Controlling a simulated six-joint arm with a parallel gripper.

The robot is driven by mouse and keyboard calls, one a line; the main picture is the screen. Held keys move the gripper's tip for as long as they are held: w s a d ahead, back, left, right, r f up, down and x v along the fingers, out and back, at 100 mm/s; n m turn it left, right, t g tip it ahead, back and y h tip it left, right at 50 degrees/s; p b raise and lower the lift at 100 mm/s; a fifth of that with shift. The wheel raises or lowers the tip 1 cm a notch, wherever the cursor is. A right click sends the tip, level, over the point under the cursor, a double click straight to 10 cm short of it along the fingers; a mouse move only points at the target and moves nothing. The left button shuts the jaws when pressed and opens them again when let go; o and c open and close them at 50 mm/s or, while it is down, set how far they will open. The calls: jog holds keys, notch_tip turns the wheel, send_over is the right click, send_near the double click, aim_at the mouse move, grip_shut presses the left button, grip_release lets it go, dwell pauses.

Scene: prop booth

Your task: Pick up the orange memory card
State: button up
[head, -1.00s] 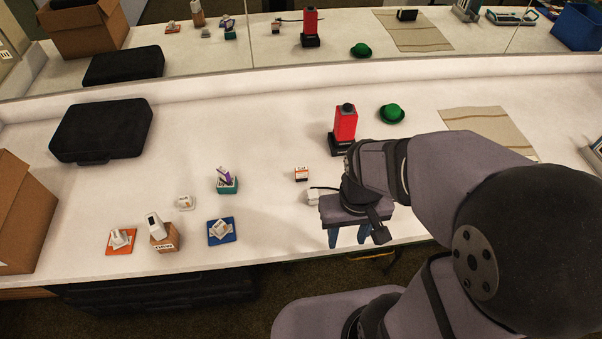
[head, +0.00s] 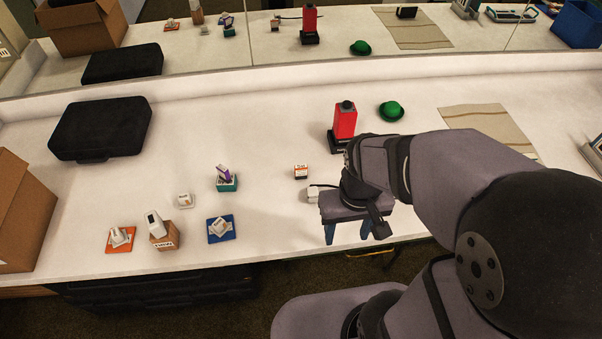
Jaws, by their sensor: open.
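A small white and orange piece (head: 301,171) stands on the white counter, left of the red and black device. An orange flat square (head: 120,247) lies at the far left with a small white piece on it. I cannot tell for sure which of the two is the orange memory card. My gripper (head: 348,232) is open, its blue-grey fingers pointing down near the counter's front edge. It is to the right of and nearer than the white and orange piece, apart from it. Nothing shows between the fingers.
A white block (head: 313,195) with a dark cable sits just left of my gripper. Behind is the red device (head: 345,122). Left are a blue square (head: 221,238), teal box (head: 228,184), brown box (head: 164,240) and black case (head: 100,129). The middle back counter is clear.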

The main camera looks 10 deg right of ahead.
notch_tip(320, 180, up, 4)
jog(key=t+b, duration=0.9)
jog(key=t, duration=0.5)
send_over(301, 172)
jog(key=s, duration=0.2)
jog(key=shift+g, duration=0.3)
notch_tip(301, 172, down, 13)
jog(key=shift+d+r+p, duration=0.1)
jog(key=shift+r+p, duration=0.1)
jog(key=shift+p, duration=0.25)
jog(key=shift+w+f, duration=0.1)
jog(key=shift+f, duration=0.2)
jog(key=shift+p+x, duration=0.85)
jog(key=shift+x, duration=2.75)
jog(key=shift+f, duration=0.1)
